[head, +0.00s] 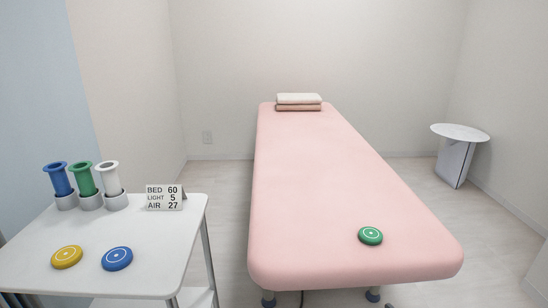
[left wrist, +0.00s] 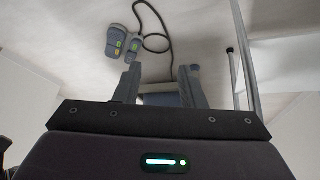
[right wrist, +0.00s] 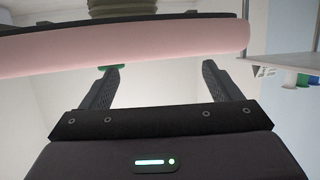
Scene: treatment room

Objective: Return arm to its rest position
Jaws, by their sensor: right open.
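My right gripper (right wrist: 160,69) shows in the right wrist view with its fingers wide apart and nothing between them. A green disc (head: 370,236) lies on the near right part of the pink bed (head: 320,190). In the right wrist view, which looks upside down, the disc (right wrist: 117,67) shows at the bed's surface beyond one fingertip, which partly covers it. My left gripper (left wrist: 159,72) shows in the left wrist view with its fingers apart and empty. Neither gripper shows in the head view.
A white trolley (head: 165,232) at left holds a yellow disc (head: 67,257), a blue disc (head: 117,259), several coloured cylinders in holders and a sign (head: 165,197). Folded towels (head: 298,100) lie on the bed's far end. A round side table (head: 460,133) stands right. A corded pedal (left wrist: 115,41) lies on the floor.

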